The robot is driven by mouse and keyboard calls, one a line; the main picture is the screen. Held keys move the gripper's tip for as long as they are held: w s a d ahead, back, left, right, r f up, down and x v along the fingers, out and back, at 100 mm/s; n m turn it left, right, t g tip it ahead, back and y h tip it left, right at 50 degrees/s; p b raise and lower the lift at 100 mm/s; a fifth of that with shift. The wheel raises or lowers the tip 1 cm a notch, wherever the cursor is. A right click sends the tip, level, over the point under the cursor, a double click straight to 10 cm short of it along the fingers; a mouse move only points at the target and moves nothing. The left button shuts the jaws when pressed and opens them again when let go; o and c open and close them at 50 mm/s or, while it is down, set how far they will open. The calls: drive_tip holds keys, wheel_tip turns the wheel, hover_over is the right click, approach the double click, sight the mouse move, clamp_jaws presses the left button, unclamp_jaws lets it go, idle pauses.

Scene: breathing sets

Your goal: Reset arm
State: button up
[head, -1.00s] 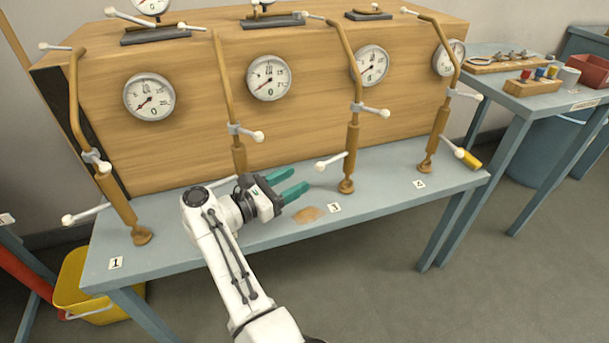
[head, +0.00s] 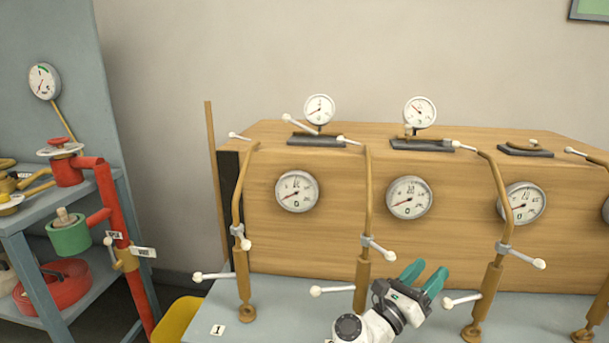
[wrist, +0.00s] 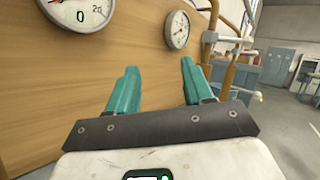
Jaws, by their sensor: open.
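My gripper (head: 424,277) has two teal fingers. In the head view it is in front of the wooden panel, above the blue-grey bench, between two brass pipes. In the wrist view my gripper (wrist: 157,85) is open, with nothing between its fingers, and the wooden panel (wrist: 60,100) is close ahead and to the left. My white arm comes up from the bottom edge of the head view; most of it is out of frame.
Brass pipes (head: 367,215) with white-knobbed levers stand along the panel (head: 450,190), which carries round gauges (head: 409,198). The bench (head: 280,300) bears a tag (head: 218,330). At left are a shelf (head: 60,205), red pipes (head: 105,200) and a yellow bin (head: 177,320).

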drive_tip(key=s+a+f+m+t+y, duration=0.1)
drive_tip(key=s+a+f+m+y, duration=0.15)
drive_tip(key=m+y, duration=0.75)
drive_tip(key=s+a+f+m+t+y, duration=0.15)
drive_tip(key=s+f+m+y, duration=0.3)
drive_tip(key=m, duration=0.95)
drive_tip(key=s+a+f+m+t+y, duration=0.1)
drive_tip(key=s+a+f+m+y, duration=0.15)
drive_tip(key=m+y, duration=0.7)
drive_tip(key=s+d+f+n+g+h, duration=0.2)
drive_tip(key=s+f+g, duration=0.3)
drive_tip(key=s, duration=0.6)
drive_tip(key=s+d+f+n+g+h, duration=0.1)
drive_tip(key=s+d+f+g+h, duration=0.3)
drive_tip(key=s, duration=0.8)
drive_tip(key=s+d+f+n+g+y, duration=0.1)
drive_tip(key=s+f+n+g, duration=0.1)
drive_tip(key=s+f+g, duration=0.65)
drive_tip(key=s+r+t+p, duration=0.1)
drive_tip(key=s+r+p, duration=0.1)
drive_tip(key=r+p, duration=0.6)
drive_tip(key=s+r+t+p, duration=0.1)
drive_tip(key=s+r+p, duration=0.1)
drive_tip(key=r+p, duration=0.7)
wheel_tip(320, 180, up, 3)
drive_tip(key=shift+d+r+p, duration=0.1)
drive_tip(key=shift+d+p, duration=0.05)
drive_tip(key=shift+p, duration=0.15)
